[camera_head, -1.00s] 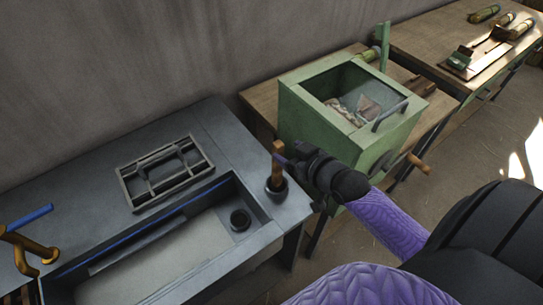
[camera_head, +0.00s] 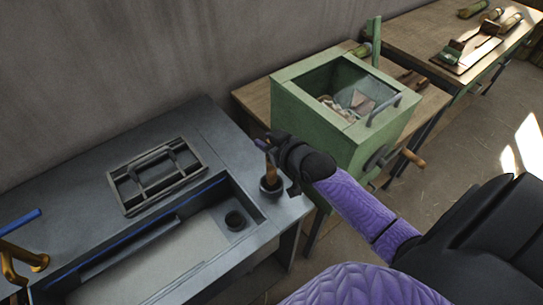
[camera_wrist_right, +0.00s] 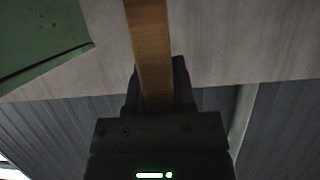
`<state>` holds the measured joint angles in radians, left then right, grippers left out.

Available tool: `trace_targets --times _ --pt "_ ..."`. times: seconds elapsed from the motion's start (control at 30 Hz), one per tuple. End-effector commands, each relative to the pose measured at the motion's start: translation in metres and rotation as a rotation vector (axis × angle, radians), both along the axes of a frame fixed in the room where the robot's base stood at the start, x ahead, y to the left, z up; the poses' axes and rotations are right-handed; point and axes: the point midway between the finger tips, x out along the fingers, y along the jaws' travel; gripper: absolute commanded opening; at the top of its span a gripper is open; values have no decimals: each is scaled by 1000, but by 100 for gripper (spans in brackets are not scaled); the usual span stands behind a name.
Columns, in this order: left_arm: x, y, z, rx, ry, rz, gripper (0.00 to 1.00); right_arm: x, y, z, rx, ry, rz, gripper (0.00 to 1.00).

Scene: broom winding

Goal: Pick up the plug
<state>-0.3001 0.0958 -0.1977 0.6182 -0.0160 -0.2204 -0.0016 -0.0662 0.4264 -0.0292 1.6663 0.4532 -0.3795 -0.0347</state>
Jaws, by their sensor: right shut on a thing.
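The plug stands at the right corner of the sink's rim, with a brown wooden handle (camera_head: 271,169) rising from a dark round base (camera_head: 271,187). My right gripper (camera_head: 269,144) is shut on the upper part of this handle. In the right wrist view the handle (camera_wrist_right: 151,50) runs between the dark fingers (camera_wrist_right: 158,90). The base is out of the wrist view. Whether the base touches the rim is hard to tell. The sink's round drain hole (camera_head: 235,220) is open, left of and below the plug. My left gripper is not in view.
A grey sink basin (camera_head: 160,265) fills the lower left, with a metal rack (camera_head: 157,190) behind it. A brass tap (camera_head: 18,258) with a blue handle is at the far left. A green box (camera_head: 300,115) with a crank stands close behind my right gripper.

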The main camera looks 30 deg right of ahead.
Motion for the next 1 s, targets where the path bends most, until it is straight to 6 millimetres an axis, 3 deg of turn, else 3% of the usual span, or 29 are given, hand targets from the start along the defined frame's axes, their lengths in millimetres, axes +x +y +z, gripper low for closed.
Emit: trace_targets --times 0.5,1.0 --pt "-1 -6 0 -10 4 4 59 0 0 0 0 0 0 0" --pt "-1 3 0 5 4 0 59 0 0 0 0 0 0 0"
